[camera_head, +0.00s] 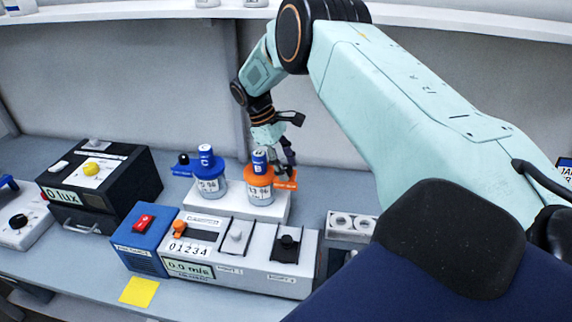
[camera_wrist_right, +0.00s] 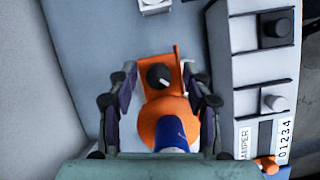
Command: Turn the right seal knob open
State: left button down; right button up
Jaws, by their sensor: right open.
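The right seal knob (camera_wrist_right: 158,76) is black with a white mark and sits on an orange bracket beside the orange-capped jar. In the right wrist view my right gripper (camera_wrist_right: 159,85) is open, with one finger on each side of the bracket and knob, apart from the knob. In the head view my right gripper (camera_head: 287,150) is down behind the orange-capped jar (camera_head: 260,191), at its orange bracket (camera_head: 286,184); the knob is hidden there. The blue-capped jar (camera_head: 211,186) stands to the left, with its own black knob (camera_head: 184,158). My left gripper is not in view.
Both jars stand on a white block (camera_head: 272,213). In front is a white sampler unit (camera_head: 280,272) with knobs and a display. A black lux box (camera_head: 130,188) stands left, a yellow note (camera_head: 139,291) near the front edge. The wall is close behind.

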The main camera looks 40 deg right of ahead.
jog(key=v, duration=1.2)
jog(key=shift+s+a, duration=0.1)
jog(key=shift+s, duration=0.05)
dwell(0.3)
